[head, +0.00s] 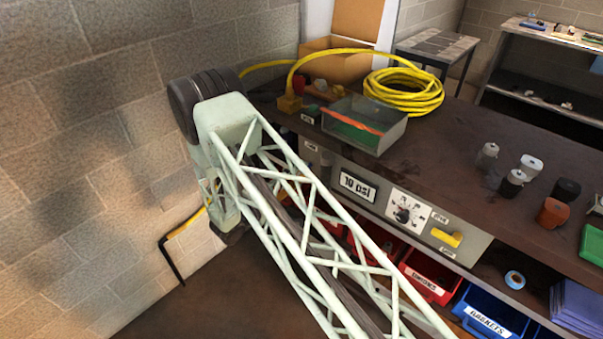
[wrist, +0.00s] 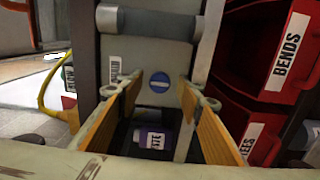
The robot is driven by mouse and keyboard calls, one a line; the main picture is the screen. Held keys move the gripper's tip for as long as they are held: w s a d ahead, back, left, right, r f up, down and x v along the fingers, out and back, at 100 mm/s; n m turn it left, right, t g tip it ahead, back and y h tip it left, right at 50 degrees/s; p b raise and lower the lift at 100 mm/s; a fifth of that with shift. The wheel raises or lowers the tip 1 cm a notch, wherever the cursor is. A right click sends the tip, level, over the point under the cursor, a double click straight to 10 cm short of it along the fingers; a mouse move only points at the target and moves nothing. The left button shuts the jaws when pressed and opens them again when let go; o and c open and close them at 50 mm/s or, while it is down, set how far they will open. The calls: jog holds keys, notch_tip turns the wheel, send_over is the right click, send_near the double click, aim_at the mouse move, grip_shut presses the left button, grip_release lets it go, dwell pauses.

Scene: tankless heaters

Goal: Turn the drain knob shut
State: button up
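My gripper (wrist: 162,88) is open in the wrist view, its two orange-tan fingers apart with nothing held between them. A round blue disc with a white bar across it (wrist: 159,82) shows on a grey panel beyond, between the fingertips. I cannot tell whether it is the drain knob, nor how far it is from the fingers. In the head view a yellow handle (head: 447,237) lies roughly sideways on the front panel, with small labels above and below that I cannot read clearly. My arm hides the gripper in the head view.
The front panel also carries a "10 psi" display (head: 358,187) and a dial (head: 405,211). Red bins (head: 428,280) and a blue gaskets bin (head: 487,318) sit under the bench. A purple bottle (wrist: 154,140) shows low between the fingers. A brick wall (head: 90,180) stands at left.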

jog(key=v, duration=1.1)
jog(key=shift+r, duration=0.1)
dwell(0.5)
jog(key=s+d+r+m+g+h, duration=0.1)
jog(key=s+d+r+m+g, duration=0.35)
jog(key=d+r, duration=0.95)
jog(key=s+d+r+m+g, duration=0.2)
jog(key=s+d+r+g, duration=0.45)
jog(key=d+r, duration=0.7)
jog(key=s+d+r+m+g+y, duration=0.1)
jog(key=s+d+r+g+y, duration=0.15)
jog(key=s+d+r, duration=0.6)
jog(key=s+d+r+m+g+y, duration=0.1)
jog(key=s+d+r+m+y, duration=0.2)
jog(key=s, duration=1.1)
jog(key=s+a+r+t+y, duration=0.2)
jog(key=s+a+y, duration=0.1)
jog(key=s, duration=0.5)
jog(key=s+a+r+t+y, duration=0.2)
jog(key=s+a+r+y, duration=0.1)
jog(key=s, duration=0.4)
jog(key=shift+s+y, duration=0.4)
jog(key=shift+y, duration=0.05)
